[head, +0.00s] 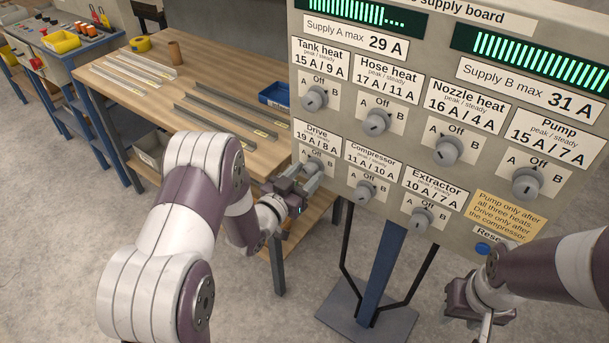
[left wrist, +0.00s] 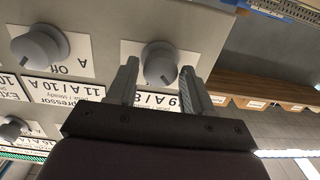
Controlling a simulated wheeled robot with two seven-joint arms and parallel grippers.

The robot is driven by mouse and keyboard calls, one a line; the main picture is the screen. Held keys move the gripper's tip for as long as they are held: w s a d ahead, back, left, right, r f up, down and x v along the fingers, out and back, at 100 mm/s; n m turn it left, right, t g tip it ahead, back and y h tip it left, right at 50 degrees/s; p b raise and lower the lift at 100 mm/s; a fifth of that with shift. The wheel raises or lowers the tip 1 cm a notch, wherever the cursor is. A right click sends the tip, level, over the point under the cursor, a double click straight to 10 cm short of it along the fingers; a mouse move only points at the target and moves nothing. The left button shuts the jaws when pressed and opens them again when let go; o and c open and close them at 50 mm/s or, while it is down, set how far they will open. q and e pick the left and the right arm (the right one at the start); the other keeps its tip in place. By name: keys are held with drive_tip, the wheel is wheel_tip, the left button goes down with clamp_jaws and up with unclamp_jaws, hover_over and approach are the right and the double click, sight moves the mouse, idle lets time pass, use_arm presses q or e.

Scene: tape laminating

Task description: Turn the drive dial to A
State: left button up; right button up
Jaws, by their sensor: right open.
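The drive dial (head: 317,163) is a grey round knob at the lower left of the supply board, below the label "Drive 19 A / 8 A". My left gripper (head: 308,183) is at this dial in the head view and partly hides it. In the left wrist view, which is upside down, the drive dial (left wrist: 160,63) sits between the two open fingers of my left gripper (left wrist: 160,82). Gaps show on both sides of the knob. I cannot tell its exact setting. My right gripper (head: 482,322) is open and empty, low at the right, partly cut off.
The compressor dial (head: 366,190) is close to the right of the drive dial, with the extractor dial (head: 421,219) beyond it. The tank heat dial (head: 314,98) is above. A wooden workbench (head: 215,100) with metal strips and a blue tray (head: 275,96) stands behind, left.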

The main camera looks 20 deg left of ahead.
use_arm(q)
drive_tip(key=shift+o, duration=0.6)
drive_tip(key=shift+s, duration=0.1)
drive_tip(key=b+v, duration=0.1)
drive_tip(key=v, duration=1.1)
drive_tip(key=shift+s, duration=0.25)
drive_tip(key=shift+a, duration=0.1)
